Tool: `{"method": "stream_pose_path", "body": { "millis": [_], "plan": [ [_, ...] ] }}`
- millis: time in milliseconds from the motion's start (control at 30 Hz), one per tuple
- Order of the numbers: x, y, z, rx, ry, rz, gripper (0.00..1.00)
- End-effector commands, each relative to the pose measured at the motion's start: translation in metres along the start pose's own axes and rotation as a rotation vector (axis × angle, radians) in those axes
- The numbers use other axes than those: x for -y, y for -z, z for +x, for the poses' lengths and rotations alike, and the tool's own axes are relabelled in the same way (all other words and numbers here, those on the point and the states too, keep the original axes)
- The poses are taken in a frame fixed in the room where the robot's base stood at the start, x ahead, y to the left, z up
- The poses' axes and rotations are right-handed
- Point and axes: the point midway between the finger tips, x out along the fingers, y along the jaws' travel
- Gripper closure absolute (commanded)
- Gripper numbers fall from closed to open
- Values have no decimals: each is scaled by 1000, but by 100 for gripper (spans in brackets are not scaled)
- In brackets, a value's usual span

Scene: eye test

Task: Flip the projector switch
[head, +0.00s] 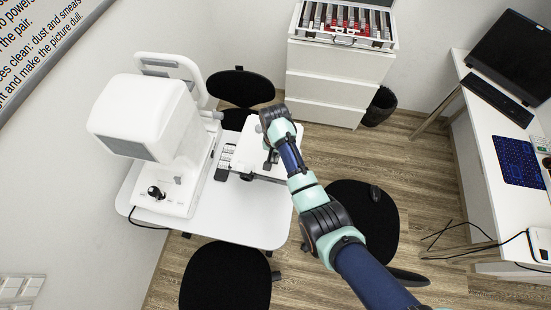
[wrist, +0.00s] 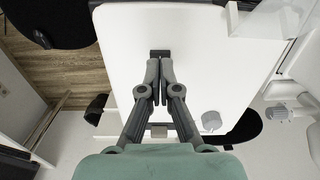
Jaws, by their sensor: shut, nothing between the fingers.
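My gripper (head: 270,163) is over a white box-like unit (head: 252,135) on the right part of the white table (head: 250,228). In the wrist view my gripper (wrist: 159,70) has its two fingers together with nothing between them. A small dark block (wrist: 160,54) lies just beyond the fingertips on a broad white surface (wrist: 215,75). It may be the projector switch, but its setting cannot be made out. Whether the fingertips touch it cannot be told. My arm hides part of the white unit in the head view.
A large white eye-test machine (head: 150,115) with a dark joystick stands left on the table. Black stools (head: 225,278) surround the table. A drawer cabinet (head: 335,85) with a lens case stands behind; a desk (head: 510,175) is right.

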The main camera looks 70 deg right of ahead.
Motion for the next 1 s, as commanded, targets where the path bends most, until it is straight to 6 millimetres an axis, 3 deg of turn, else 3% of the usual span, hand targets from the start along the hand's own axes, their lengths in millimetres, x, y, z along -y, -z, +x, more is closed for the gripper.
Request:
{"method": "stream_pose_path", "body": {
  "millis": [1000],
  "plan": [
    [0, 0, 11, 0, 0, 0, 100]
  ]
}}
